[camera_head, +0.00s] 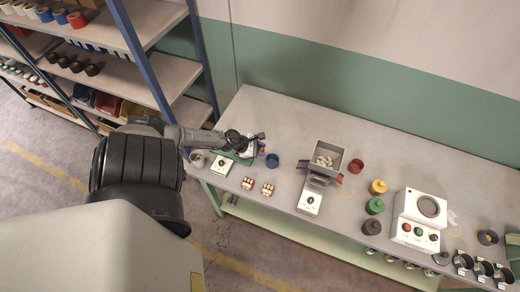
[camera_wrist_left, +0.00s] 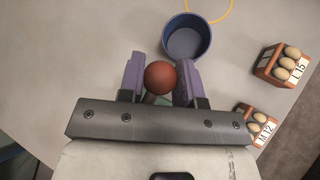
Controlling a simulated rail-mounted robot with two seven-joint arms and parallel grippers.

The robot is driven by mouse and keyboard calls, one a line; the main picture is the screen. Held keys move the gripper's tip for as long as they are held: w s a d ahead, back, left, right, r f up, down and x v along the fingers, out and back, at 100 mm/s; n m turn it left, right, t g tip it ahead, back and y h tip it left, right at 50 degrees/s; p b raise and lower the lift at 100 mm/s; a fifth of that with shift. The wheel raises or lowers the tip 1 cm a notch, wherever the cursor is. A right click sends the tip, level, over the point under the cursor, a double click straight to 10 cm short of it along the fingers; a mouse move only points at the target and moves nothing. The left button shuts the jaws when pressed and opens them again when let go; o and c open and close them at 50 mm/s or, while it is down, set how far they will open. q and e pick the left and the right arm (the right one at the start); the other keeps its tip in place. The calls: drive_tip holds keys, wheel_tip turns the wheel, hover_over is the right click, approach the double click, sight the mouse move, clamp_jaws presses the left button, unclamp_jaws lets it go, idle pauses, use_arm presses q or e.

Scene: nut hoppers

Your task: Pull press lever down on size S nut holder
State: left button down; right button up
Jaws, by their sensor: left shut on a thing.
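My left gripper (camera_head: 250,143) reaches over the table's left end, above a green-based press (camera_head: 240,157) that it mostly hides. In the left wrist view, the purple fingers of the gripper (camera_wrist_left: 163,80) are shut on a round red-brown knob (camera_wrist_left: 160,77), one finger on each side. The rod under the knob is mostly hidden, and the lever's angle cannot be told. Two nut holders with round tan tops stand nearby: one marked M 12 (camera_wrist_left: 258,127) and one marked L 15 (camera_wrist_left: 270,68). No size S label is readable. My right gripper is not in view.
A blue cup (camera_head: 272,160) stands just right of the gripper. A grey hopper (camera_head: 325,160) with pale pieces is further right, with a red cup (camera_head: 356,166) beside it. Yellow, green and dark knobbed weights and a white scale (camera_head: 420,215) follow. Shelves stand at left.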

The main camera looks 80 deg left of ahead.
use_arm(q)
drive_tip(key=shift+f, duration=0.1)
drive_tip(key=c, duration=0.8)
unclamp_jaws()
drive_tip(key=shift+d, duration=0.1)
drive_tip(key=shift+p+v, duration=0.5)
drive_tip(key=shift+v, duration=6.4)
